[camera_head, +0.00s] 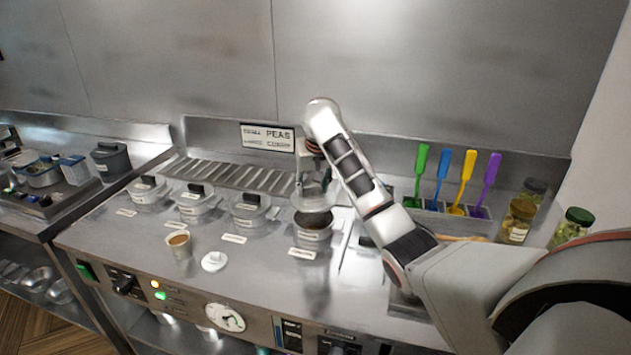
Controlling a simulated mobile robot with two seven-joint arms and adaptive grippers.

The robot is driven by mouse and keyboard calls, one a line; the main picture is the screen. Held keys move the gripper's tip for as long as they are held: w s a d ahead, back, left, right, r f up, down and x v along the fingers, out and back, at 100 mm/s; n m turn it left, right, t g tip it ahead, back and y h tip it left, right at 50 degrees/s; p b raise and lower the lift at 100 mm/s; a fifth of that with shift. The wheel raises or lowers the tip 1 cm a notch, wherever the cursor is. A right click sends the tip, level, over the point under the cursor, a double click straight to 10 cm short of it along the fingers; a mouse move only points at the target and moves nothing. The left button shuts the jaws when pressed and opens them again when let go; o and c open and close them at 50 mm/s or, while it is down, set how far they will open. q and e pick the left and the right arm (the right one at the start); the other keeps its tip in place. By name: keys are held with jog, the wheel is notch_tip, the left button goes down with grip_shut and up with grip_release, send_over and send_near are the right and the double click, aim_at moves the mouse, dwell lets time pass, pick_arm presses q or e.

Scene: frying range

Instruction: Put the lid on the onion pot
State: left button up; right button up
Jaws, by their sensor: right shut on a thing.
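An open pot (314,235) with dark brown contents stands on the steel counter, with a small label (302,254) in front that I cannot read clearly. I take it for the onion pot, as it is the one pot here seen without its lid on. My right gripper (308,172) points down above the back of this pot, partly hidden by my arm. It is shut on a clear lid (314,198), which hangs over the rear of the pot's opening; whether it touches the rim I cannot tell. My left gripper is not in view.
Three lidded pots (250,207) stand in a row to the left. A cup (179,245) and a small white disc (214,261) are in front. Coloured utensils (467,180) and jars (516,220) stand to the right.

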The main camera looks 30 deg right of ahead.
aim_at(314, 197)
jog(key=shift+f, duration=2.45)
jog(key=shift+f, duration=0.35)
jog(key=o, duration=1.7)
jog(key=shift+r, duration=3.5)
